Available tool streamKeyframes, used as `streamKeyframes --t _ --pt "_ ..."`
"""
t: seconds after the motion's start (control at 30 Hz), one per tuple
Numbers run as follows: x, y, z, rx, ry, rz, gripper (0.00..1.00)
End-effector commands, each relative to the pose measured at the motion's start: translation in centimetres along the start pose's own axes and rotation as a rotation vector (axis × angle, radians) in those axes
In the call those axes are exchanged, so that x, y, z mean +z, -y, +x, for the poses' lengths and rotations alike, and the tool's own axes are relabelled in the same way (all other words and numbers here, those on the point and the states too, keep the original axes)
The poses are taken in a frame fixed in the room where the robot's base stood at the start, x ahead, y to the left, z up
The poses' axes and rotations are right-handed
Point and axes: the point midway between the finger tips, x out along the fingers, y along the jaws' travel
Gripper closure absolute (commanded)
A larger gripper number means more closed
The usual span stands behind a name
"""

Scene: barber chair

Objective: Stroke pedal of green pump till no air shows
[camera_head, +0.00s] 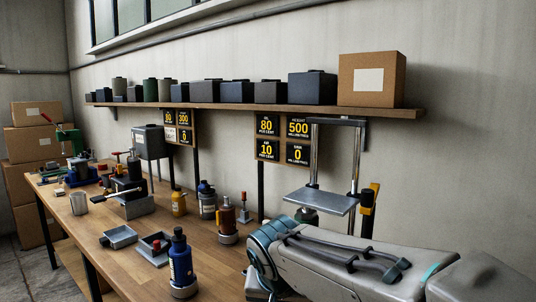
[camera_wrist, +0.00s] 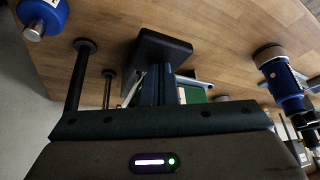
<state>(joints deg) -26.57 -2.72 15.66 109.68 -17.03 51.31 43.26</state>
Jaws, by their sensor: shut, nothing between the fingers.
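A dark green round body (camera_head: 306,216), probably the green pump, shows under the flat metal plate (camera_head: 322,201) of a two-post stand. Its lower part is hidden behind my grey and teal arm, and I cannot make out its pedal. Another green device (camera_head: 73,141) with a red handle stands at the far left end of the bench. My gripper (camera_wrist: 158,48) shows in the wrist view, shut and empty above the wooden bench. A small green surface (camera_wrist: 194,96) lies beyond it, partly hidden. The head view does not clearly show my fingertips.
Signs (camera_head: 282,138) by the stand read 80 and 10 per cent, 500 and 0 millimetres. A loaded shelf (camera_head: 250,106) runs above.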

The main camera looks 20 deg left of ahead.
Motion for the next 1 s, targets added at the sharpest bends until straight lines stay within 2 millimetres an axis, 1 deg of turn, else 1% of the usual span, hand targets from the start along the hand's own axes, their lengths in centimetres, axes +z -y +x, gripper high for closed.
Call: streamKeyframes --t 0.23,0.33,0.7,0.77,0.8,0.93,1.0 --pt "0.0 0.0 0.1 0.000 0.000 0.000 1.00" --pt "0.2 -0.1 0.7 0.000 0.000 0.001 1.00" --pt "2.1 -0.5 5.5 0.001 0.000 0.002 1.00" --pt "2.2 -0.6 6.0 0.001 0.000 0.002 1.00" --pt "1.9 -0.6 5.3 0.001 0.000 0.002 1.00" --pt "1.6 -0.5 4.6 0.001 0.000 0.001 1.00" --pt "1.3 -0.5 3.8 0.001 0.000 0.001 1.00"
